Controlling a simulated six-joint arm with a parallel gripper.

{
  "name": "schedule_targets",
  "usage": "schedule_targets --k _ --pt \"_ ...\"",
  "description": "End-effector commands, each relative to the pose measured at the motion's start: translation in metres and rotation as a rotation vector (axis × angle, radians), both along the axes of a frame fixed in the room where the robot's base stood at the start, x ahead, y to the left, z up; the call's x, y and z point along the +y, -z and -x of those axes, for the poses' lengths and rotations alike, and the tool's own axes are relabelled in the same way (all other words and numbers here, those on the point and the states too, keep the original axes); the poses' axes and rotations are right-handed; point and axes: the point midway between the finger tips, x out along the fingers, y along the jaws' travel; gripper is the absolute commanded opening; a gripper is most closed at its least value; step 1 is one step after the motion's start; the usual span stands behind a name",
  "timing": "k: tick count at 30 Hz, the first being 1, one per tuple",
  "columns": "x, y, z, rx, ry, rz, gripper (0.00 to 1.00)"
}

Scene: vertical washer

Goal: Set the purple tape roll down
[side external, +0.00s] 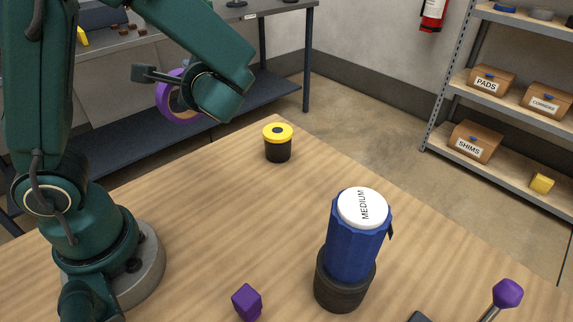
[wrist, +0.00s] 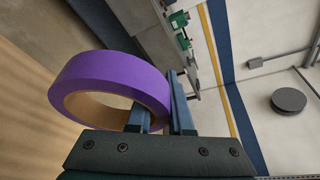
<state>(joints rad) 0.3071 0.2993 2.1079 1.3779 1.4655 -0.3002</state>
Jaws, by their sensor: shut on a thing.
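The purple tape roll (wrist: 118,78) fills the left of the wrist view, its tan inner core showing. My gripper (wrist: 158,105) is shut on the roll's wall, with one finger inside the ring and one outside. In the side external view the roll (side external: 167,97) is partly hidden behind my wrist. My gripper's fingers are mostly hidden there. The roll is held up in the air, apart from the wooden table (side external: 200,215), near its far left edge in the picture.
A black pot with a yellow lid (side external: 278,142) stands near the table's far corner. A blue cylinder with a white top marked MEDIUM (side external: 355,235) stands in a dark round base. A purple block (side external: 246,301) and a purple-knobbed lever (side external: 507,293) are at the front. The table's middle is clear.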

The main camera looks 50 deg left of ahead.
Motion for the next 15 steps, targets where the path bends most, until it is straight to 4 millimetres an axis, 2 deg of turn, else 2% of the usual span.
schedule_targets --k 8,11,15 --pt "0.004 0.026 0.039 -0.005 -0.273 -0.005 0.0" --pt "0.001 0.039 0.06 -0.011 -0.434 -0.009 0.0" --pt "-0.017 0.062 0.099 -0.023 -0.783 -0.022 0.0"
